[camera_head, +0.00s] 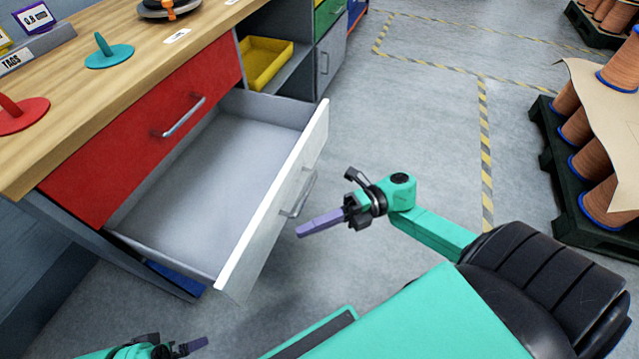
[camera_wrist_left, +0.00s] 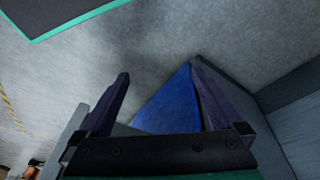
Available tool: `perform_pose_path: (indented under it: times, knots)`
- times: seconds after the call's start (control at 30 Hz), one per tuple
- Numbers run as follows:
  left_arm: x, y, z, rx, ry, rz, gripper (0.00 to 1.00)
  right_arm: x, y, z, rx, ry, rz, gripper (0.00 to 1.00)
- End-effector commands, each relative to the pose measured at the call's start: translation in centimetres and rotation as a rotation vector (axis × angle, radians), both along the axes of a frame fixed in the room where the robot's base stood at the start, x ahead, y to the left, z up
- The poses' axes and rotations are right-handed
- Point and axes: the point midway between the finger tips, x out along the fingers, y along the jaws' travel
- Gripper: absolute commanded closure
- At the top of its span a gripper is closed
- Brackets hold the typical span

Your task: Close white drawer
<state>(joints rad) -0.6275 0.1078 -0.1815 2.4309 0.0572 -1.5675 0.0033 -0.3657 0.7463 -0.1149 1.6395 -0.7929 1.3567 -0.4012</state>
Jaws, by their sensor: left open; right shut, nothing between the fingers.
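The white drawer (camera_head: 278,212) is pulled far out of the workbench below the red drawer (camera_head: 146,130). Its grey inside is empty, and its front carries a metal handle (camera_head: 299,194). My right gripper (camera_head: 303,232) is shut and empty, just right of the drawer front near the handle; a small gap seems to lie between them. My left gripper (camera_head: 203,344) is low at the bottom edge, in front of the drawer's near corner. In the left wrist view its two fingers (camera_wrist_left: 162,95) are apart with nothing held.
The wooden bench top (camera_head: 130,75) holds a teal disc (camera_head: 109,56) and a red disc (camera_head: 22,114). A yellow bin (camera_head: 265,62) sits on a shelf behind the drawer. Pallets with copper spools (camera_head: 597,190) stand at the right. Floor between is clear.

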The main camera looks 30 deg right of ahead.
Motion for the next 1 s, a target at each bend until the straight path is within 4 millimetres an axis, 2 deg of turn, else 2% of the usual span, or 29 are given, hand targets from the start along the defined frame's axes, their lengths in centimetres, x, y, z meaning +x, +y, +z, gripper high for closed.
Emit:
perform_pose_path:
  times: [0.17,0.33,0.5,1.0]
  knots:
    - [0.4,-0.4,-0.6,-0.013,-0.022,-0.005,0.0,0.4,3.9,0.0,0.005,-0.002,-0.001,1.0]
    - [1.6,-2.0,-2.1,-0.055,-0.096,-0.023,0.0,2.7,5.8,-0.1,0.004,-0.002,-0.003,1.0]
    - [2.0,-2.5,-2.3,-0.072,-0.127,-0.027,0.0,3.5,6.4,-0.1,0.001,0.002,-0.003,1.0]
    - [2.4,-2.9,-2.7,-0.085,-0.148,-0.029,0.0,4.0,6.8,-0.1,0.001,0.0,-0.003,1.0]
